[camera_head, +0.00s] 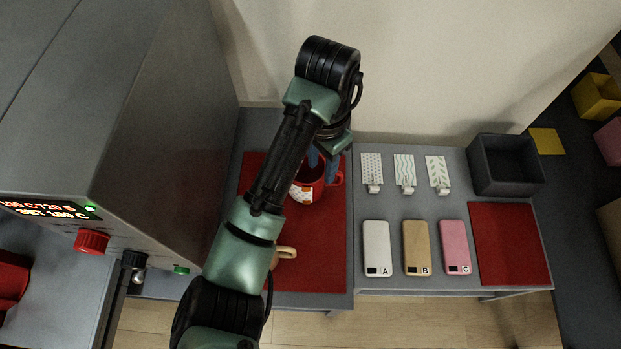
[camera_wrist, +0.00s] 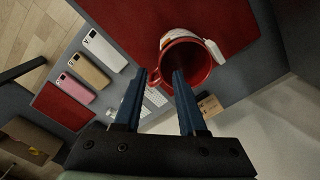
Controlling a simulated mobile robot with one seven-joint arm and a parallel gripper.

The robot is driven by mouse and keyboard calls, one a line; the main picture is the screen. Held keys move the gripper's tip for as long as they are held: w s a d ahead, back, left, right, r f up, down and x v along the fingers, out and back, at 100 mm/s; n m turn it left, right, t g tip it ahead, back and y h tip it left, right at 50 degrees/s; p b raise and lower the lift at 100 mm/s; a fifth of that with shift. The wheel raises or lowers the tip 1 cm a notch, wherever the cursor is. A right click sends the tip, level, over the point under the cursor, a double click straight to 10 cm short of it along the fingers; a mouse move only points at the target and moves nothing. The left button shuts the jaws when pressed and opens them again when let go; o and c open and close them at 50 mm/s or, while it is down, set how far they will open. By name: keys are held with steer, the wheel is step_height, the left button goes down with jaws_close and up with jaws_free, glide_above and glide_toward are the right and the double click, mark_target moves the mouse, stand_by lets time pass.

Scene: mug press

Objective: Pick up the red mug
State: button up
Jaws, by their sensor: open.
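The red mug (camera_head: 312,189) stands on a red mat (camera_head: 328,255) on the grey table, partly hidden behind my arm in the head view. It has a white printed patch on its side, and its handle points right in that view. In the wrist view the mug (camera_wrist: 201,62) shows its open rim, just beyond the fingertips. My gripper (camera_wrist: 163,78) is open, with its two blue fingers apart and the near rim of the mug close to the gap between them. In the head view the gripper (camera_head: 322,165) is at the mug; I cannot tell whether it touches.
A tan handle (camera_head: 286,252) shows beside my arm. A large grey machine (camera_head: 150,130) stands left. Right are phone cases (camera_head: 417,248), patterned cards (camera_head: 404,170), a dark bin (camera_head: 506,166) and another red mat (camera_head: 510,243). A wall (camera_head: 430,70) is behind.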

mark_target(321, 179)
step_height(321, 179, down, 6)
steer(key=shift+r+b, duration=0.25)
steer(key=shift+b, duration=0.7)
step_height(321, 179, down, 5)
steer(key=b, duration=0.3)
steer(key=shift+s, duration=0.1)
jaws_close()
steer(key=shift+r, duration=0.1)
